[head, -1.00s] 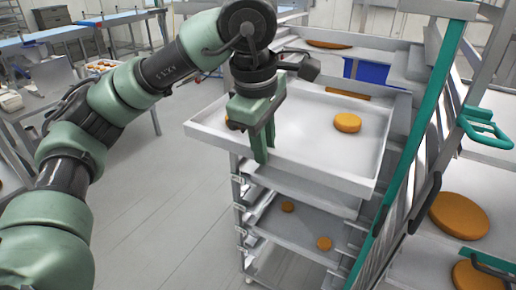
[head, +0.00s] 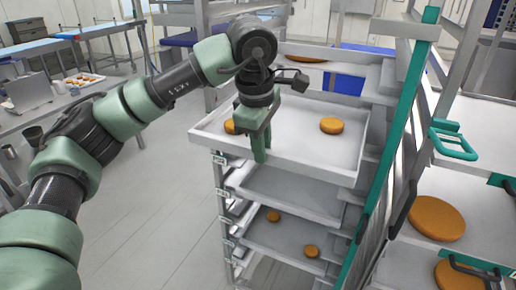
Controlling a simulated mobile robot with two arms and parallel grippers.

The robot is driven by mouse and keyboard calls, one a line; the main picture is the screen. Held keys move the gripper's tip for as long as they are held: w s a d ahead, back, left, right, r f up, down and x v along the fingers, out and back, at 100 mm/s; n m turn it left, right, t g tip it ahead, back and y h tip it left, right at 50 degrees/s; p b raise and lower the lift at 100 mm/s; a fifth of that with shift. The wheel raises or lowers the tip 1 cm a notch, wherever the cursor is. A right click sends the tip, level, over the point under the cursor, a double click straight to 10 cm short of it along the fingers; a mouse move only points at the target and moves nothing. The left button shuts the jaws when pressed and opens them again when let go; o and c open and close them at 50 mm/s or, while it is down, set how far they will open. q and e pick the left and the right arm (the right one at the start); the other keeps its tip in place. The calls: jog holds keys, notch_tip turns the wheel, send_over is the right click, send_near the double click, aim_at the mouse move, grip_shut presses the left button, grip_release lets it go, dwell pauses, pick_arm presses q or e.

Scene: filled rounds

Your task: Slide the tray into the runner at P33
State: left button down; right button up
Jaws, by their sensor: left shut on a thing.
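A shallow grey metal tray (head: 308,164) is at the upper part of the rack, above a lower shelf tray. It carries orange rounds, one (head: 331,125) in the open and one (head: 231,126) partly hidden behind my gripper. My left gripper (head: 261,148) is shut on the tray's near wall, pointing down. The tray's near left corner sticks out a little past the rack's left post (head: 222,200). Small labels run down that post, too small to read, so I cannot tell which is P33. The runners under the tray are hidden. My right gripper is not in view.
A lower tray (head: 285,240) in the rack holds two small rounds. A teal-edged upright (head: 395,120) stands close on the tray's right. Further right, shelves hold larger rounds (head: 437,218). The floor at left is clear; a work table (head: 70,100) stands beyond.

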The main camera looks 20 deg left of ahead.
aim_at(284, 133)
pick_arm(q)
jog(key=shift+w+d+p, duration=0.15)
jog(key=shift+w+p, duration=0.9)
jog(key=shift+w, duration=1.6)
jog(key=shift+w+d+p, duration=0.1)
jog(key=shift+w+p, duration=1.7)
jog(key=shift+w, duration=1.05)
jog(key=shift+w+f+p, duration=0.2)
jog(key=shift+w+p, duration=0.4)
jog(key=shift+w, duration=0.45)
jog(key=shift+d, duration=0.1)
jog(key=shift+s+b+x, duration=0.15)
jog(key=shift+b+x, duration=0.35)
jog(key=shift+x, duration=0.3)
jog(key=shift+s+b+x, duration=0.2)
jog(key=shift+b+x, duration=0.25)
jog(key=shift+x, duration=0.3)
jog(key=shift+f, duration=0.1)
jog(key=c, duration=1.3)
grip_release()
jog(key=shift+o, duration=0.2)
